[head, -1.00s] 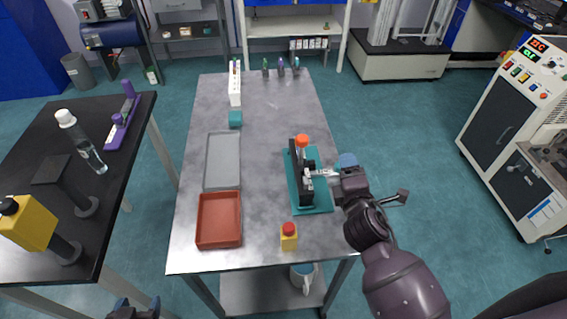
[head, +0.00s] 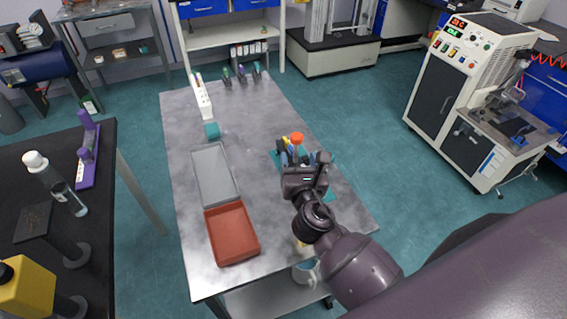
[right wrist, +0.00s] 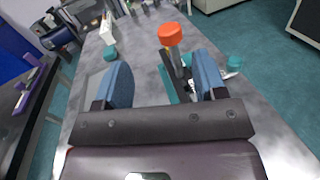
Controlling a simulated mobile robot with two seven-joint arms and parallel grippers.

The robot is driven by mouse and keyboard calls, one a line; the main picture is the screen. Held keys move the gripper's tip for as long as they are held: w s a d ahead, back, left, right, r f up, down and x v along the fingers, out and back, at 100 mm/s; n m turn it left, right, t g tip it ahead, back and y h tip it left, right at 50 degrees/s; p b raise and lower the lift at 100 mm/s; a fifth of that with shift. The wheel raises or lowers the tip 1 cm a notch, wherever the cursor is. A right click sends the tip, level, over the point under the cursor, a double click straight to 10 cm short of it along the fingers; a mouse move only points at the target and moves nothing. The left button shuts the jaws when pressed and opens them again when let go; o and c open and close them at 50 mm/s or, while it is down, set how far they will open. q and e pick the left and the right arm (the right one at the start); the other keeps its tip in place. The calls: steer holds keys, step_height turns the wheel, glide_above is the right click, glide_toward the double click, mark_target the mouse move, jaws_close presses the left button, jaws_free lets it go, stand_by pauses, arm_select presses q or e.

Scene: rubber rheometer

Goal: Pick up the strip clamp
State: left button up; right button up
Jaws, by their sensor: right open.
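A dark clamp device with an orange knob (head: 297,138) stands on a teal base (head: 329,193) on the grey table. I take it to be the strip clamp. My right gripper (head: 304,157) is open in front of it and hides most of its body in the head view. In the right wrist view the orange knob (right wrist: 170,35) and its metal post show between the two blue finger pads of my right gripper (right wrist: 162,75), beyond the fingertips. I see no contact. My left gripper is not in view.
A red tray (head: 232,232) and a grey tray (head: 215,173) lie left of the device. A teal block (head: 211,130) and a white rack (head: 201,97) stand farther back. Several coloured tools (head: 241,73) are at the far edge. A black table (head: 105,150) is at left.

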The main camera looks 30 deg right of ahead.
mark_target(296, 133)
steer(key=shift+n, duration=0.6)
steer(key=x, duration=0.2)
steer(key=d+x, duration=0.1)
steer(key=x, duration=0.2)
steer(key=shift+w+d, duration=0.1)
steer(key=shift+w, duration=0.05)
steer(key=shift+f+x, duration=0.15)
steer(key=shift+x, duration=1.2)
steer(key=shift+f+x, duration=0.2)
steer(key=shift+x, duration=1.1)
steer(key=shift+r, duration=0.1)
jaws_close()
